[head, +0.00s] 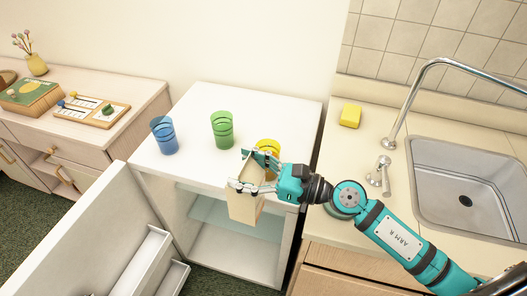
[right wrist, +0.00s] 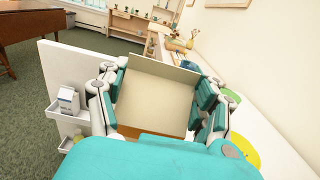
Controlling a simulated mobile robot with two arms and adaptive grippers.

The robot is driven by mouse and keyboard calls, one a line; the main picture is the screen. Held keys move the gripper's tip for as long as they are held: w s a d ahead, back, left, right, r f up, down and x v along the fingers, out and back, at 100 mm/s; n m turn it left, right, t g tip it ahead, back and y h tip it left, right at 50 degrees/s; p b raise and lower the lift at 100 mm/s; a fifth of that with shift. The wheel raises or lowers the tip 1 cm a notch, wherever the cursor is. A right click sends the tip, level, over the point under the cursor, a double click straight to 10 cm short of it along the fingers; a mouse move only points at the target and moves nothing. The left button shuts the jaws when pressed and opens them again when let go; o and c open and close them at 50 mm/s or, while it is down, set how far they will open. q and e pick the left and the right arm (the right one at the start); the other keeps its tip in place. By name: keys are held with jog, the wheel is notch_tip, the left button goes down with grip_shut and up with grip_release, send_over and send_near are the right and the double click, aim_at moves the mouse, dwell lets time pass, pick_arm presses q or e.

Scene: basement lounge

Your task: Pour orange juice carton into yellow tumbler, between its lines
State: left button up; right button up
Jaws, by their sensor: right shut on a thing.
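My right gripper (head: 260,178) is shut on a beige carton (head: 243,206), held in front of the fridge's top edge. The carton looks roughly upright, slightly tilted. In the right wrist view the carton (right wrist: 155,98) sits between both fingers, with an orange strip at its lower edge. The yellow tumbler (head: 268,145) stands on the white fridge top, just behind my gripper, which hides its lower part and its lines. Part of the yellow tumbler (right wrist: 245,152) also shows at the right of the wrist view. No pouring stream shows. My left gripper is not in view.
A green tumbler (head: 222,130) and a blue tumbler (head: 163,135) stand on the fridge top (head: 200,168). The fridge door (head: 85,235) is open; a white carton (right wrist: 68,100) stands in its shelf. A sponge (head: 350,116), tap and sink (head: 465,180) are right.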

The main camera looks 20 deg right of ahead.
jog(key=shift+w+r, duration=0.1)
jog(key=shift+r, duration=0.05)
jog(key=shift+r+p, duration=0.2)
jog(key=shift+p, duration=0.2)
notch_tip(320, 180, up, 5)
jog(key=p, duration=0.4)
jog(key=shift+f, duration=0.2)
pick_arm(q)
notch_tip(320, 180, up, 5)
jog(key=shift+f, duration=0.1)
pick_arm(e)
jog(key=shift+f, duration=0.1)
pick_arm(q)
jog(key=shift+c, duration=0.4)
